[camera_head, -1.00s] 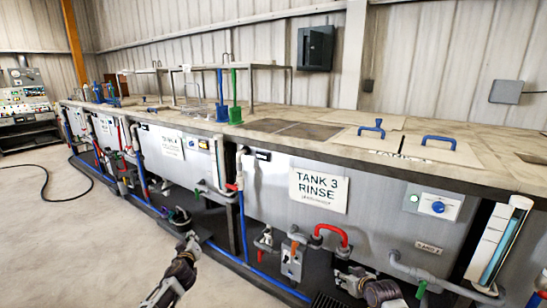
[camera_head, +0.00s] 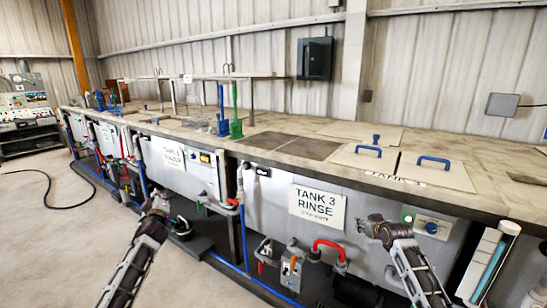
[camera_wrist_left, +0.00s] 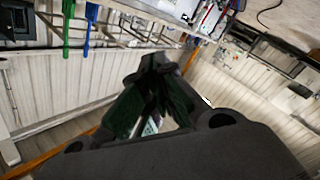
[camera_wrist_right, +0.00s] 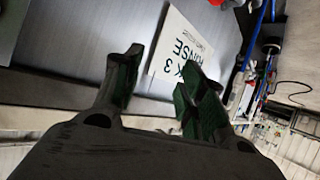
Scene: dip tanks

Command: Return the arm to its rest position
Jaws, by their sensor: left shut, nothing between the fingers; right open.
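My left gripper (camera_head: 157,203) is raised in front of the tank line at the lower left of the head view. In the left wrist view its fingers (camera_wrist_left: 155,65) are closed together with nothing between them. My right gripper (camera_head: 372,226) is in front of the Tank 3 front panel, between the rinse sign (camera_head: 318,203) and the blue knob (camera_head: 431,228). In the right wrist view its fingers (camera_wrist_right: 160,75) are apart and empty, with the sign beyond them. Both arms reach up from the bottom of the head view.
The long tank bench (camera_head: 290,150) runs across the view, with blue-handled lids (camera_head: 433,177) on top. Pipes with a red hose (camera_head: 330,246) and valves stick out below the panels. A sight tube (camera_head: 487,262) stands at the right. Open floor (camera_head: 60,240) lies at the left.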

